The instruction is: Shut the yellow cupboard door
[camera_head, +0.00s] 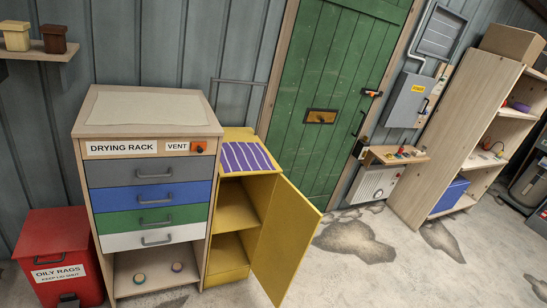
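The yellow cupboard (228,257) stands on the floor left of centre, against the right side of the drying rack. Its yellow door (285,243) is hinged on the cupboard's right side and stands wide open, swung out toward me. The inside shows a shelf (229,246) and looks empty. A purple striped cloth or mat (247,157) lies on the cupboard's top. My gripper is not in view.
The drying rack (151,145) with coloured drawers stands left of the cupboard, and a red oily rags bin (62,262) left of that. A green door (325,95) is behind. Open stained concrete floor (400,265) lies to the right; wooden shelves (432,192) stand farther right.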

